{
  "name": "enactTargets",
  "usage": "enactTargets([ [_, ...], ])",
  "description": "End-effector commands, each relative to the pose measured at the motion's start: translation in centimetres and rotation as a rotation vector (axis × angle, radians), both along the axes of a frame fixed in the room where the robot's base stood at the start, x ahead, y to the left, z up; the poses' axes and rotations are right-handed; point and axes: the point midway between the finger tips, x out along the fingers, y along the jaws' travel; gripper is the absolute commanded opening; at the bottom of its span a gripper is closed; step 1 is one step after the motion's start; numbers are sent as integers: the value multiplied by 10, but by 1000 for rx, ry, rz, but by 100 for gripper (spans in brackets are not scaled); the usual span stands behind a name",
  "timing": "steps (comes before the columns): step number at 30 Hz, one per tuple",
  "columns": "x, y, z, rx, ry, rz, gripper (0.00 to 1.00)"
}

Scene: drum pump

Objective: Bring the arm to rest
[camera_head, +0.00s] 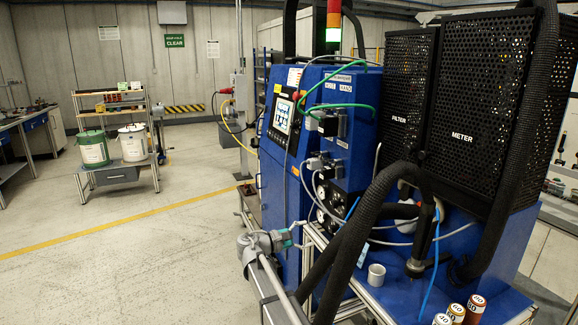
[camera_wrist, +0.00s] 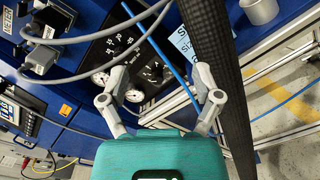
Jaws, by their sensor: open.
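My gripper (camera_head: 291,236) is held out beside the front of the blue pump cabinet (camera_head: 350,165), with its teal body at the end of my grey arm. In the wrist view my gripper (camera_wrist: 160,76) has its two grey fingers spread wide, with nothing held between them. Behind the fingers show a black panel (camera_wrist: 140,62) with dials and round gauges, a thin blue tube (camera_wrist: 160,45) and a thick black ribbed hose (camera_wrist: 212,35). I cannot tell how near the fingers are to the hose.
Black hoses (camera_head: 358,225) loop over the cabinet's front shelf. A pale cup (camera_head: 376,275) and numbered cans (camera_head: 475,307) stand there. The floor (camera_head: 130,270) to the left is clear.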

Motion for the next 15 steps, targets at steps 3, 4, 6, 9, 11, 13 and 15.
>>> enactTargets([
  [3,0,0,0,0,0,0,82],
  [4,0,0,0,0,0,0,82],
  [6,-4,-7,-4,25,-1,-7,82],
  [9,-8,-15,-9,56,-3,-15,82],
  [11,-10,-20,-13,76,-6,-21,82],
  [13,-14,-26,-17,103,-8,-28,82],
  [15,-18,-33,-23,135,-10,-38,82],
])
